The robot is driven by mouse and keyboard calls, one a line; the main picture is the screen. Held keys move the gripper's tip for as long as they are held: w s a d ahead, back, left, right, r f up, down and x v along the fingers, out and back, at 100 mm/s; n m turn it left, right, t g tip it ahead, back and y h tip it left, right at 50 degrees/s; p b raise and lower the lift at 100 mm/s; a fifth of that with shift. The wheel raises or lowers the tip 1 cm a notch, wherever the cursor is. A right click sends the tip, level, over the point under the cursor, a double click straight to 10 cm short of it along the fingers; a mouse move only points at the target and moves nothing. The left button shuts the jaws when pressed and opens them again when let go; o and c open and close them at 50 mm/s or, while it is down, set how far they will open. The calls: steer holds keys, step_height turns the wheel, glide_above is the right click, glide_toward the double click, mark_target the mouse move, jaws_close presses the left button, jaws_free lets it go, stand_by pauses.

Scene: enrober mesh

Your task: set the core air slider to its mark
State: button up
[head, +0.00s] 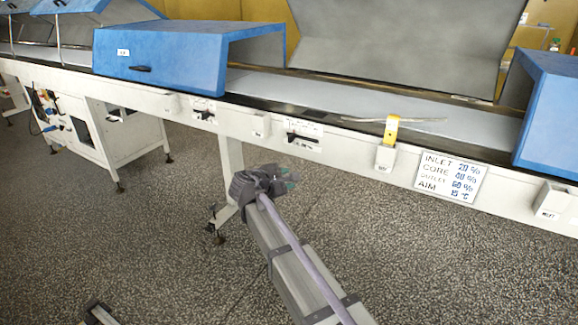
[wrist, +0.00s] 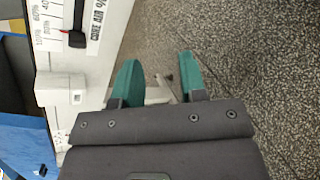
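The core air slider (head: 304,138) is on the white front rail, right of the blue hood. A card (head: 450,178) on the rail gives CORE 40 %. My gripper (wrist: 160,78) is open and empty, its teal fingers apart. It is in front of and below the rail, clear of the slider.
Another slider (head: 203,115) sits further left on the rail. Small white boxes (head: 261,126) flank the sliders. A yellow piece (head: 391,130) stands on the rail to the right. A support leg (head: 230,165) is behind my gripper. The speckled floor in front is mostly clear.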

mark_target(289, 137)
steer(key=w+a+r+n+t+p, duration=0.1)
steer(key=w+a+r+n+t, duration=0.5)
steer(key=n, duration=0.6)
steer(key=shift+g, duration=0.4)
steer(key=x, duration=0.4)
steer(key=d+x, duration=0.1)
steer(key=x, duration=0.6)
steer(key=shift+s+d+r, duration=0.1)
steer(key=shift+d+r, duration=0.1)
steer(key=shift+d, duration=0.15)
jaws_close()
